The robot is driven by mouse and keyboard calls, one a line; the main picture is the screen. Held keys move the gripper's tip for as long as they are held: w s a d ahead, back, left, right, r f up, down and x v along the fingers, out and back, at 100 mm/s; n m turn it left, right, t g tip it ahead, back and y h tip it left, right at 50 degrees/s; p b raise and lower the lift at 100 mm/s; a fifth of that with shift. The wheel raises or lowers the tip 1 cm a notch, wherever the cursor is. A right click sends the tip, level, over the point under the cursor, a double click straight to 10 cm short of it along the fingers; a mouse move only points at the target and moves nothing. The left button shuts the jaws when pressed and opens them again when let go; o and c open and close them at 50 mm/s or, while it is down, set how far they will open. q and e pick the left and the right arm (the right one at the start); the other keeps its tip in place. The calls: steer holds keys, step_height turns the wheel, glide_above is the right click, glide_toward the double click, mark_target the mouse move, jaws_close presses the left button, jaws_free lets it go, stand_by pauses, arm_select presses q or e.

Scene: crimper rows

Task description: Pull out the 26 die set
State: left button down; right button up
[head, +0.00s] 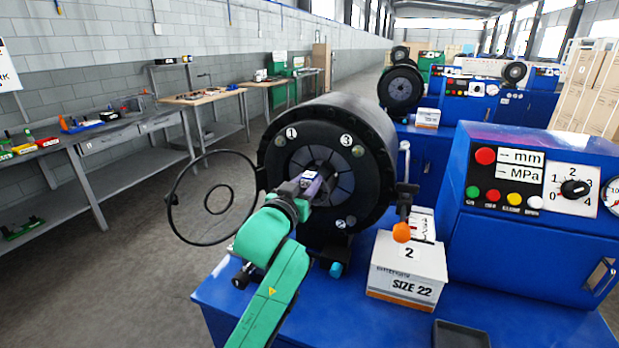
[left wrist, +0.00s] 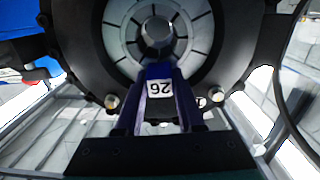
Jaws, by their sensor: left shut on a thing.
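The crimper head (head: 372,140) is a big black ring with numbered bolts and a ring of grey die segments around its opening. The die set (left wrist: 160,88) labelled 26 shows upside down in the left wrist view, as a dark blue part with a white label. My left gripper (head: 312,182) is shut on it, in front of the crimper opening. In the left wrist view the fingers (left wrist: 158,108) flank the label. The grey die ring (left wrist: 187,38) lies just beyond. How far the held part sits inside the opening is hidden. My right gripper is not in view.
A box marked SIZE 22 (head: 405,272) stands on the blue bench right of the crimper head. A blue control cabinet (head: 540,225) is farther right. A black wire hoop (head: 172,200) sticks out left.

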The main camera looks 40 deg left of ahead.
arm_select(q)
steer(key=shift+s+d+r, duration=0.15)
steer(key=shift+s+d, duration=0.05)
steer(key=shift+s, duration=0.4)
steer(key=shift+s+d+r, duration=0.15)
steer(key=shift+s+r, duration=0.05)
steer(key=shift+s, duration=0.35)
steer(key=shift+s+d+r, duration=0.15)
steer(key=shift+s+d, duration=0.05)
steer(key=shift+s, duration=0.4)
